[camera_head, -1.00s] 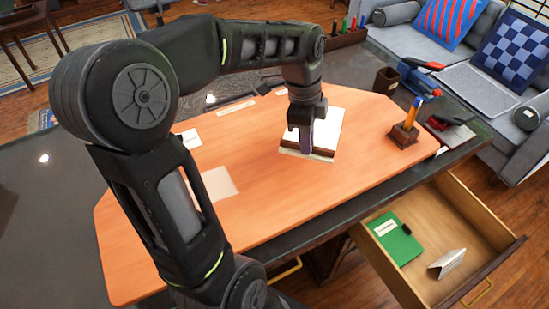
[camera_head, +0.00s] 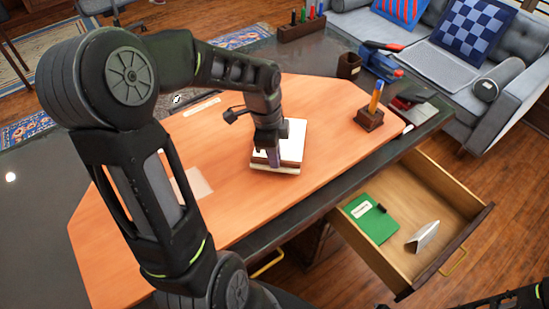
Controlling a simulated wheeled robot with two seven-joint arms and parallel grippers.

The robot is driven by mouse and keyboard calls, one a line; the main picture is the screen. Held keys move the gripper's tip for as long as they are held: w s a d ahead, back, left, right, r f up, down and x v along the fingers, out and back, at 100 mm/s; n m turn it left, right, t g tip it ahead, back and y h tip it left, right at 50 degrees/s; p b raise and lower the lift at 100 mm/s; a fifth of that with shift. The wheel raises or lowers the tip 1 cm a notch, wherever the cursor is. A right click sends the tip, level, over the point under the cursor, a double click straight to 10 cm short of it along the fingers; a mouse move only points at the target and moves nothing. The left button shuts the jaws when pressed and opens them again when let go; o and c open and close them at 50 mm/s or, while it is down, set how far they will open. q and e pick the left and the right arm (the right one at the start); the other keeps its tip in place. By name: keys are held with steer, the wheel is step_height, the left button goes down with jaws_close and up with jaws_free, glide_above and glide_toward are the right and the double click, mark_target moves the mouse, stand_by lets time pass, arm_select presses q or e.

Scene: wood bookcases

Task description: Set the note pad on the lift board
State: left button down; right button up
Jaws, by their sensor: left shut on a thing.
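The note pad (camera_head: 294,140) has a white top and brown sides. It sits over a cream layer that shows along its front edge, near the middle of the large orange board (camera_head: 225,208) on the desk. I cannot tell whether this orange board or the piece under the pad is the lift board. My left gripper (camera_head: 272,157) points down and is shut on the pad at its left front side. Its fingers and wrist hide part of the pad. It is hard to see whether the pad touches what lies under it.
A pen holder (camera_head: 369,119) stands right of the pad, with a dark cup (camera_head: 349,66) behind it. An open drawer (camera_head: 440,190) at the right holds a green book (camera_head: 370,218) and a folded white card (camera_head: 423,236). The orange board's front right is clear.

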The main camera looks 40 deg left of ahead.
arm_select(q)
steer(key=shift+f, duration=0.75)
steer(key=shift+f, duration=0.2)
steer(key=c, duration=1.5)
jaws_free()
steer(key=shift+r, duration=0.1)
step_height(320, 180, up, 12)
steer(key=a, duration=0.1)
steer(key=shift+s+b, duration=0.35)
steer(key=shift+s, duration=0.05)
steer(key=shift+a, duration=0.1)
